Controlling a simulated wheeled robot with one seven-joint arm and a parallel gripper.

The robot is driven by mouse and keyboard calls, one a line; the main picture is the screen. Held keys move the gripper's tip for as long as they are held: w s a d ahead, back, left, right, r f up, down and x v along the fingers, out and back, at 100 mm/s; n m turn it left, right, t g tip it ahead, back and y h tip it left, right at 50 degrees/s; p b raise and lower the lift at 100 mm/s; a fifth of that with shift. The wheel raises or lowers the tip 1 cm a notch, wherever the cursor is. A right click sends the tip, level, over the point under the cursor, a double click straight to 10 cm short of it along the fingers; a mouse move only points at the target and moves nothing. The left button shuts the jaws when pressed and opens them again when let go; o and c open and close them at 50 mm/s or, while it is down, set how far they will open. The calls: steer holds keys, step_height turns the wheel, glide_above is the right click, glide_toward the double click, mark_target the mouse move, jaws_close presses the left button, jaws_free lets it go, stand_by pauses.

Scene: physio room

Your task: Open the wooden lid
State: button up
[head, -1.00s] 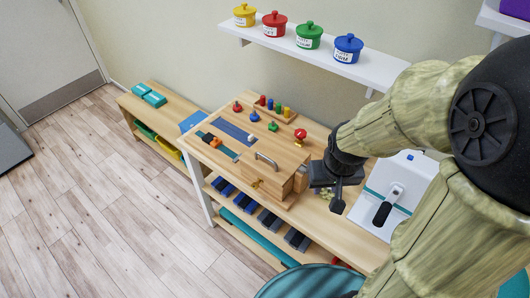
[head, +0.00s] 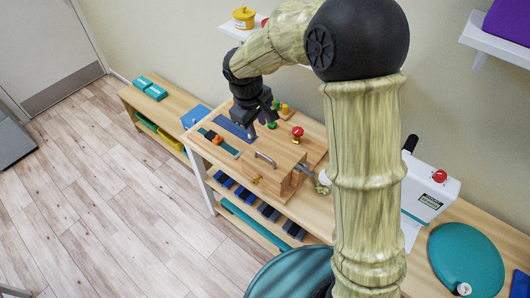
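A wooden box-like unit (head: 276,183) stands at the front of the wooden table, with a flat wooden top. A metal bar handle (head: 265,158) is on that top, and a small brass-coloured fitting (head: 256,180) is on its front. I cannot make out the lid's edges; it looks closed. My gripper (head: 257,124) points down above the activity board (head: 232,134), behind and slightly left of the handle. Its dark fingers look spread, with nothing seen between them. It appears apart from the handle. My forearm hides part of the table's back right.
A red knob (head: 297,131) stands behind the box. An orange piece (head: 218,141) lies on the strap to the left. A white device (head: 432,190) and a teal disc (head: 466,258) are at the right. A wall shelf with a yellow pot (head: 243,17) is behind.

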mark_target(266, 157)
steer(key=w+f+p, duration=0.1)
steer(key=f, duration=0.4)
steer(key=w+d+f+p, duration=0.1)
steer(key=f, duration=0.5)
steer(key=d+f+p, duration=0.1)
steer(key=f, duration=0.5)
steer(key=shift+w+d, duration=0.15)
steer(key=shift+w, duration=0.25)
jaws_close()
